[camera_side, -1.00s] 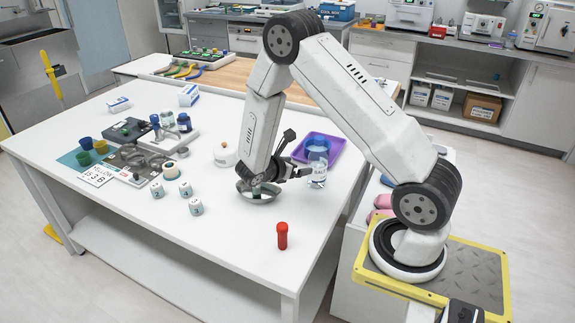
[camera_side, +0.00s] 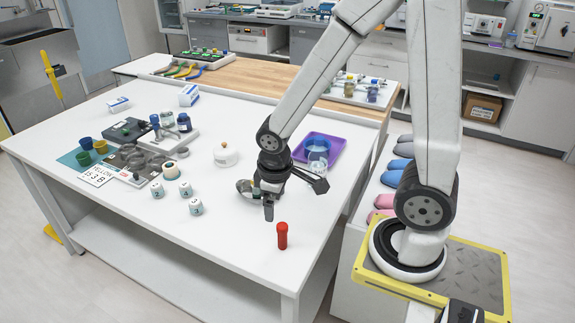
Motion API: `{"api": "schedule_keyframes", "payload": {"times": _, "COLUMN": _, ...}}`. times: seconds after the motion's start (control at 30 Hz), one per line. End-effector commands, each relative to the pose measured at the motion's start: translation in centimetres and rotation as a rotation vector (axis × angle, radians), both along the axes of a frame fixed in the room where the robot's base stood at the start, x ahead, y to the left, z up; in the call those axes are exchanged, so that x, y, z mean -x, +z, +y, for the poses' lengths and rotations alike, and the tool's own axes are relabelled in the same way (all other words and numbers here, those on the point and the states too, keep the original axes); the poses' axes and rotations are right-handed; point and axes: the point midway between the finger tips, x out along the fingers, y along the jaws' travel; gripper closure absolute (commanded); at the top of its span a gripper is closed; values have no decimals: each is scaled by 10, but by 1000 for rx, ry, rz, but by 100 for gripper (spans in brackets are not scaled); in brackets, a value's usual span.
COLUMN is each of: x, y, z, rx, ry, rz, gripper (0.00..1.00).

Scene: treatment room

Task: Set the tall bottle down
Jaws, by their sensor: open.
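A slim red bottle (camera_side: 282,236) stands upright on the white table (camera_side: 235,235) near its front right edge. My gripper (camera_side: 269,208) is open and points down, a little behind and to the left of the red bottle. I see nothing held in it and a gap between it and the bottle. A clear container with a white label stands beside the purple tray (camera_side: 338,151), partly hidden by my gripper's side part. I cannot tell for certain which one is the tall bottle.
A metal bowl (camera_side: 243,187) is partly hidden behind my gripper. A round white pot (camera_side: 226,157) stands farther back. Several numbered white blocks (camera_side: 195,207) lie to the left, near an instrument board. The table front left of the red bottle is clear.

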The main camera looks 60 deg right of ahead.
Motion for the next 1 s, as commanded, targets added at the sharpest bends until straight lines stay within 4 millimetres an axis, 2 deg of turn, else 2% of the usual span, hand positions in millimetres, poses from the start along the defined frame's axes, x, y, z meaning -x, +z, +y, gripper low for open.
{"api": "schedule_keyframes", "payload": {"times": 0.1, "x": -1, "y": 11, "z": 14, "rx": -66, "ry": -94, "rz": -96, "gripper": 0}}
{"api": "schedule_keyframes", "payload": {"times": 0.27, "x": -2, "y": 17, "z": 22, "rx": -112, "ry": -165, "rz": -158, "gripper": 0}}
{"api": "schedule_keyframes", "payload": {"times": 1.0, "x": -2, "y": 18, "z": 23, "rx": -118, "ry": -175, "rz": -165, "gripper": 0}}
